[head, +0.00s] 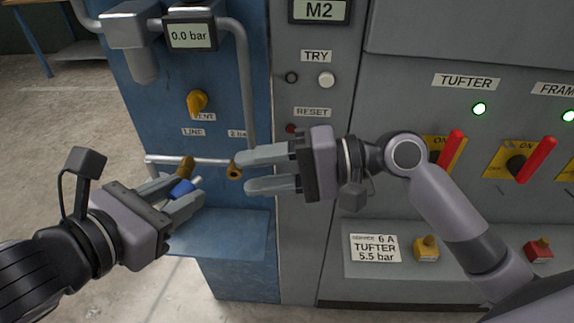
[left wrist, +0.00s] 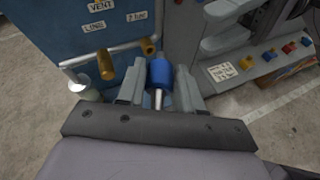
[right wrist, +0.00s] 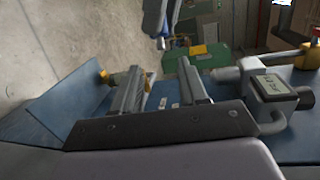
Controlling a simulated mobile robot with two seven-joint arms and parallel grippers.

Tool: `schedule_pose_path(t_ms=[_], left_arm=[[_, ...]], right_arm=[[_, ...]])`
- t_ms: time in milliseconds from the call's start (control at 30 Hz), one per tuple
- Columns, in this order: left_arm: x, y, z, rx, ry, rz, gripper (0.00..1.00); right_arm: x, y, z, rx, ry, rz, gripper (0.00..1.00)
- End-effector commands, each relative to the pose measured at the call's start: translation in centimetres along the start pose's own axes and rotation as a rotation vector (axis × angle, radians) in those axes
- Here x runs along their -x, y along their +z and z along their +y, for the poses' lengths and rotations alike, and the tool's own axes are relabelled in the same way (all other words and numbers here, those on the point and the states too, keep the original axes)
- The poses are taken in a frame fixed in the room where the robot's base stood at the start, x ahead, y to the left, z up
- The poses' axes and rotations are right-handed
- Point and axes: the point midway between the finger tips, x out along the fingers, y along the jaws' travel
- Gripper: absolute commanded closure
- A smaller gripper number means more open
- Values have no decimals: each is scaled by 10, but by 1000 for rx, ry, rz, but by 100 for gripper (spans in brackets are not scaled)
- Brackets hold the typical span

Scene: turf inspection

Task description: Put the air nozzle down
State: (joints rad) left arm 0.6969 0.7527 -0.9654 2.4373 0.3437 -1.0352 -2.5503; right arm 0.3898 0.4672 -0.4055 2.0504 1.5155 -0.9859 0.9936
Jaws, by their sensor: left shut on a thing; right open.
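The air nozzle, with a blue body (head: 181,188) and a pale metal tip, is between the fingers of my left gripper (head: 180,201), which is shut on it. In the left wrist view the nozzle (left wrist: 161,73) stands between both fingers, its silver tip toward the palm. It is held in front of the blue cabinet, near a blue shelf (head: 235,243). My right gripper (head: 250,170) is open and empty, in front of the cabinet's pipe end. In the right wrist view nothing is between its fingers.
A horizontal pipe with brass ends (head: 234,171) crosses the blue cabinet, below a yellow vent valve (head: 197,102) and a 0.0 bar gauge (head: 191,35). The grey panel to the right carries red levers (head: 535,160) and small knobs (head: 426,248). The shelf top looks bare where visible.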

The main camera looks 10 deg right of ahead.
Motion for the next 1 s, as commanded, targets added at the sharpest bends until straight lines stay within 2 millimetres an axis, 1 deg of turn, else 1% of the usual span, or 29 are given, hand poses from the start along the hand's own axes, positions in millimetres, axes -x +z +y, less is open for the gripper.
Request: schedule_pose_path(t_ms=[33,200,300,400,567,800,833,867,900,933,967,1000], left_arm=[[0,0,0,0,0,-1,95],[0,0,0,0,0,-1,95],[0,0,0,0,0,-1,95],[0,0,0,0,0,-1,95],[0,0,0,0,0,-1,95],[0,0,0,0,0,-1,95],[0,0,0,0,0,-1,95],[0,0,0,0,0,-1,95],[0,0,0,0,0,-1,95],[0,0,0,0,0,-1,95],[0,1,0,0,0,-2,95],[0,1,0,-1,1,-2,95]], right_arm=[[-11,1,-1,0,-3,-3,57],[-42,0,-1,0,-2,-1,57],[-56,0,-1,0,-2,-1,57],[-66,0,0,1,-1,1,57],[-73,0,0,1,0,1,57],[-74,0,0,1,1,2,57],[-74,0,0,1,1,2,60],[-74,0,0,1,1,2,70],[-74,0,0,1,1,2,83],[-74,0,0,1,1,2,93],[-74,0,0,1,1,2,100],[-74,0,0,1,1,2,100]])
